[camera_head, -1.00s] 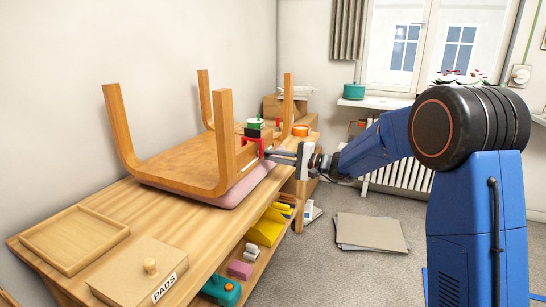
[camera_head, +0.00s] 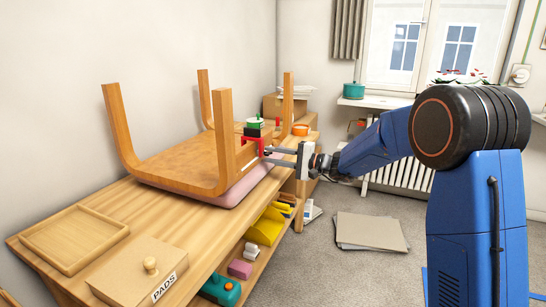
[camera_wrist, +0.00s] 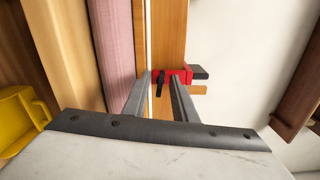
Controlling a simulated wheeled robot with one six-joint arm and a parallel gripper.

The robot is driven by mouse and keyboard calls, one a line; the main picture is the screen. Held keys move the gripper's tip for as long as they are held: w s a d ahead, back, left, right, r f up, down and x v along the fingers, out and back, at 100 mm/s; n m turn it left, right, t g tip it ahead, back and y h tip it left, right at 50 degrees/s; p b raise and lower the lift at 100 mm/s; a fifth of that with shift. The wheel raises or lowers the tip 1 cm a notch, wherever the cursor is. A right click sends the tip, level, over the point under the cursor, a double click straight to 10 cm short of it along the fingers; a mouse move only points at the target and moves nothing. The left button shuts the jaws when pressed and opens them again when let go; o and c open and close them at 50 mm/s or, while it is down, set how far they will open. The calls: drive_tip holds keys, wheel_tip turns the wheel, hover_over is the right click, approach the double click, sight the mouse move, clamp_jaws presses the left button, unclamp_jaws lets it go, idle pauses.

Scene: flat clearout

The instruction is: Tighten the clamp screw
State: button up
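The red clamp (camera_head: 261,145) sits on the near edge of the upturned wooden table (camera_head: 185,165), beside one leg. In the wrist view the red clamp (camera_wrist: 186,76) has a dark screw handle (camera_wrist: 160,84) hanging at its left end and a black block at its right. My gripper (camera_head: 268,156) reaches the clamp from the right. In the wrist view my gripper (camera_wrist: 160,76) has its fingertips apart, one on each side of the screw handle. I cannot tell whether either finger touches it.
The wooden bench (camera_head: 195,225) carries a pink pad (camera_head: 240,188) under the table, a tray (camera_head: 75,238) and a lidded PADS box (camera_head: 140,272). A green and black item (camera_head: 254,127) stands behind the clamp. Yellow things (camera_head: 266,228) lie on the lower shelf. Flat sheets (camera_head: 370,232) lie on the floor.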

drive_tip(key=v, duration=1.7)
drive_tip(key=shift+d, duration=0.1)
drive_tip(key=shift+s, duration=0.1)
drive_tip(key=s+f+n+g+h, duration=0.2)
drive_tip(key=s+n+g+h, duration=0.4)
drive_tip(key=s, duration=1.9)
drive_tip(key=s+d+f+t+h, duration=0.2)
drive_tip(key=s+d+h, duration=0.3)
drive_tip(key=s+d, duration=0.4)
drive_tip(key=s+d+f+t+h, duration=0.2)
drive_tip(key=s+d+f+h, duration=0.2)
drive_tip(key=s+d, duration=0.5)
drive_tip(key=shift+s+d+f+t+h, duration=0.15)
drive_tip(key=shift+s+f+t+h, duration=0.2)
drive_tip(key=shift+s+h, duration=0.75)
drive_tip(key=shift+o, duration=0.8)
